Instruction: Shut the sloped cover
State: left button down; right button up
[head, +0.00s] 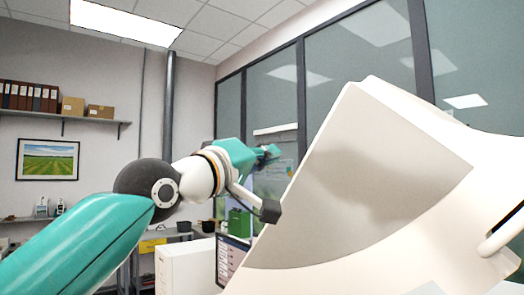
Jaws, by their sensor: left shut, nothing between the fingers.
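The sloped cover (365,180) is a large cream-white panel with a broad greyish face. It fills the right half of the head view and stands tilted up, its slanted left edge running from the top middle down to the lower left. My left gripper (271,151) is small in the picture, at the end of the teal and white arm, just left of that slanted edge. It is shut and holds nothing. A gap shows between it and the cover in the picture; their distance in depth is hard to tell. My right gripper is out of view.
A white cabinet (186,266) and a dark-framed screen (232,262) stand low behind my left arm. A green box (240,222) sits beyond them. A shelf (60,116) with binders and cartons hangs on the left wall. Glass panels (360,60) line the back.

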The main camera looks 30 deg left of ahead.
aim_at(298, 187)
pick_arm(q)
jog(key=a+p+x, duration=0.1)
jog(key=p+x, duration=0.2)
jog(key=x, duration=0.4)
jog(key=d+f+b, duration=0.1)
jog(key=s+d+f+b, duration=0.1)
jog(key=d+f+b, duration=0.1)
jog(key=shift+s+d, duration=0.4)
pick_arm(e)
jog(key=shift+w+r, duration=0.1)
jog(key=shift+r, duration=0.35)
pick_arm(q)
jog(key=shift+s, duration=0.1)
